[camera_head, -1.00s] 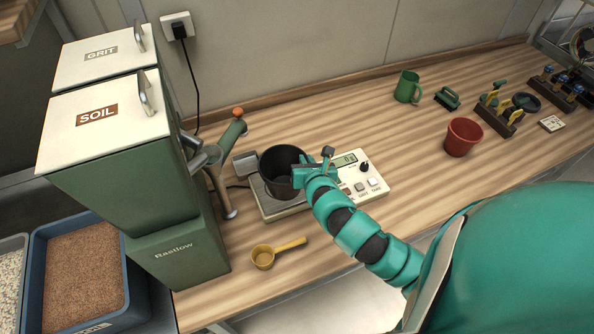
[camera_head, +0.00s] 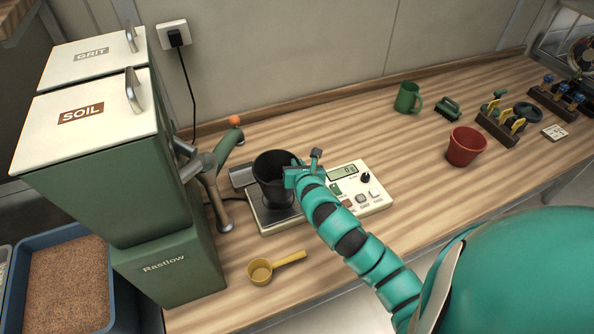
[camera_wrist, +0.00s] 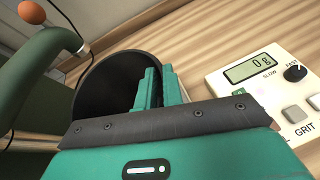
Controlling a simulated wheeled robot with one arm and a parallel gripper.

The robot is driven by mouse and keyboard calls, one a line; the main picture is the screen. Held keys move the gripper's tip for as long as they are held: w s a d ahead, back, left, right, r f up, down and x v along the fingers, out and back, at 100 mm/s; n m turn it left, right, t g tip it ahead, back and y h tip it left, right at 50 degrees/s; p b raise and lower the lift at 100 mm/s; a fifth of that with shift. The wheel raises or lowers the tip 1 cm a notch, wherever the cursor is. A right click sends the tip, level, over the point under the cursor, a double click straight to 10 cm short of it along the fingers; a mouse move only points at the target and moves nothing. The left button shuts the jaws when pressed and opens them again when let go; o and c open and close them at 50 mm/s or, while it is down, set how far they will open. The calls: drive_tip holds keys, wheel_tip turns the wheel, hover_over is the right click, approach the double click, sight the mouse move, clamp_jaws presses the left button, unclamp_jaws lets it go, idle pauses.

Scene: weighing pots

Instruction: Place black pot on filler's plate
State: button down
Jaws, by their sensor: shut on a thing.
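The black pot (camera_head: 271,182) is upright in my gripper (camera_head: 294,174), which is shut on its right rim. The pot is over the plate (camera_head: 257,213) of the white scale unit, which stands beside the green filler (camera_head: 170,262). The pot seems held just above the plate; its base is partly hard to make out. In the wrist view the dark pot (camera_wrist: 105,85) shows behind my fingers (camera_wrist: 158,88), one inside the rim and one outside. The scale display (camera_wrist: 258,67) reads 0 g.
The filler's pipe with an orange knob (camera_head: 235,121) stands close left of the pot. A yellow scoop (camera_head: 262,271) lies in front. A red pot (camera_head: 465,147), green mug (camera_head: 407,98) and brush (camera_head: 448,108) are to the right. The bench between is clear.

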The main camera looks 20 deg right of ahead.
drive_tip(key=shift+w+f, duration=0.25)
drive_tip(key=shift+f, duration=0.05)
wheel_tip(320, 180, down, 2)
drive_tip(key=shift+w+f+p, duration=0.1)
drive_tip(key=shift+w+p, duration=0.05)
drive_tip(key=shift+p, duration=0.25)
drive_tip(key=shift+f, duration=0.75)
drive_tip(key=c, duration=1.5)
unclamp_jaws()
